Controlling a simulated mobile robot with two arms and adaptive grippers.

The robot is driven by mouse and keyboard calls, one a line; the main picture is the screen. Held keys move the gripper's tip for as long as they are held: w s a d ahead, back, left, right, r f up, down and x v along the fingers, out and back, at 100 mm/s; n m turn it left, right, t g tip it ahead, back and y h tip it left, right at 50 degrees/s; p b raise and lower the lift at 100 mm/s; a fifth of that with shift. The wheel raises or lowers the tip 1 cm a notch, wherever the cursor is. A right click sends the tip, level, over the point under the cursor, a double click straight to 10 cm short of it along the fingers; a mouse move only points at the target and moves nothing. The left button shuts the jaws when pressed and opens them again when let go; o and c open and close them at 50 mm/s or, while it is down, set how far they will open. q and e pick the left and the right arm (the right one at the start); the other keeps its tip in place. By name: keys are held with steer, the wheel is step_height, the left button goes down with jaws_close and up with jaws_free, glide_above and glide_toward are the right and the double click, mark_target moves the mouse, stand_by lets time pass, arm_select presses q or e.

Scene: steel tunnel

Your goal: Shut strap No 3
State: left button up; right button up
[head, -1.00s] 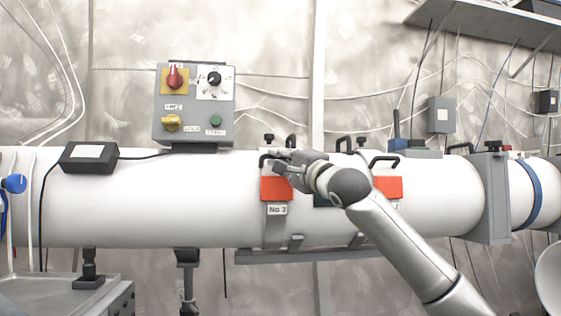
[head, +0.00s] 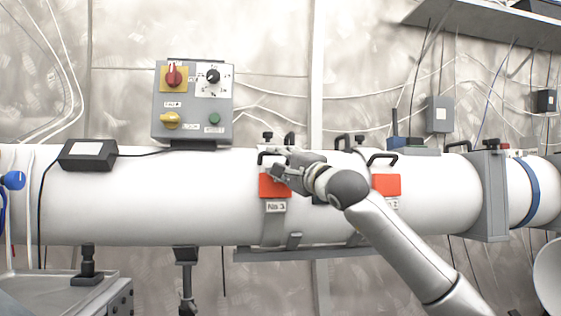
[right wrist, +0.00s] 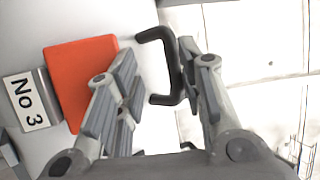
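Strap No 3 is a grey band around the white pipe. It has an orange plate (head: 272,186), a label "No 3" (head: 276,207) and a black handle (head: 266,157) above the plate. The orange plate (right wrist: 78,78), label (right wrist: 27,100) and handle (right wrist: 172,62) also show in the right wrist view. My right gripper (head: 276,168) is at the strap, partly covering the plate. In the right wrist view the gripper (right wrist: 160,85) is open, with the handle showing between its fingers. I cannot tell whether they touch it. My left gripper is not in view.
A second strap with an orange plate (head: 386,185) and black handle stands to the right, partly behind my right arm. A grey control box (head: 190,135) and a black box (head: 88,154) sit on the pipe (head: 150,205) to the left. A grey flange (head: 490,200) is at right.

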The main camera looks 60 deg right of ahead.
steer(key=shift+d, duration=0.1)
steer(key=shift+s, duration=0.1)
steer(key=v, duration=1.1)
steer(key=shift+s+a+f, duration=0.2)
steer(key=shift+s+a, duration=0.05)
steer(key=shift+a, duration=0.05)
